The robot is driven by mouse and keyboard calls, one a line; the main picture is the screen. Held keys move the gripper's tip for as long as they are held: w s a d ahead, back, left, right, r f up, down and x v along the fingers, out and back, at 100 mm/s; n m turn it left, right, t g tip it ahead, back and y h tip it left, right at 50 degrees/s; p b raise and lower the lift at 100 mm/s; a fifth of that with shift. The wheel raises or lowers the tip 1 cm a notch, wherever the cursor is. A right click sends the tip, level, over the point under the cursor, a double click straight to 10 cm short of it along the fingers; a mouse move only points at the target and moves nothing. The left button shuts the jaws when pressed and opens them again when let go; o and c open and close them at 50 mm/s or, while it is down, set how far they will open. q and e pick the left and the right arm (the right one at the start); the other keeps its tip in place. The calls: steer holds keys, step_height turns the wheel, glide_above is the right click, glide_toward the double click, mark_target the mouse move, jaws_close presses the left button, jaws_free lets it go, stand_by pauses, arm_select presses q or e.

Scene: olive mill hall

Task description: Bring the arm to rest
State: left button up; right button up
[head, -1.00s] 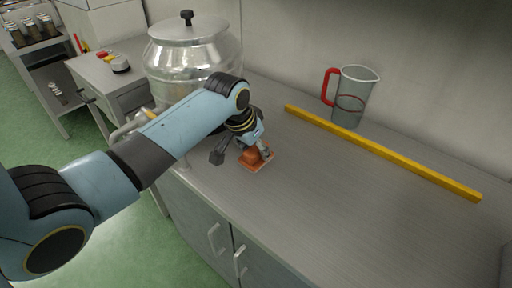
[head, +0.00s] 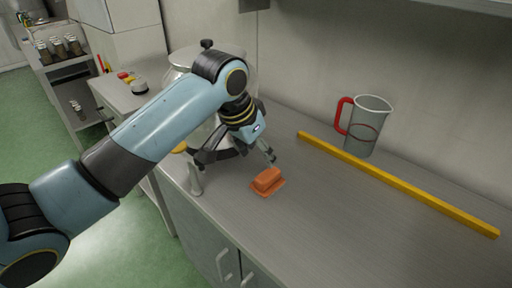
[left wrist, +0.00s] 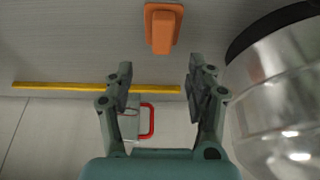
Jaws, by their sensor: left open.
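My left gripper (head: 236,168) is open and empty, raised above the counter in the head view. Its two fingers spread apart in the left wrist view (left wrist: 160,85). An orange block-like thing with a flat base (head: 267,181) lies on the counter just right of and below the gripper, apart from it. It also shows beyond the fingertips in the left wrist view (left wrist: 162,28). My right gripper is in neither view.
A large steel vessel (head: 186,58) stands close behind my left arm, partly hidden. It also shows at right in the left wrist view (left wrist: 290,100). A yellow bar (head: 400,185) lies along the counter, with a red-handled jug (head: 369,128) behind it. The counter's front right is clear.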

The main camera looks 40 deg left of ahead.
arm_select(q)
steer(key=shift+s+r, duration=0.3)
steer(key=shift+r, duration=0.25)
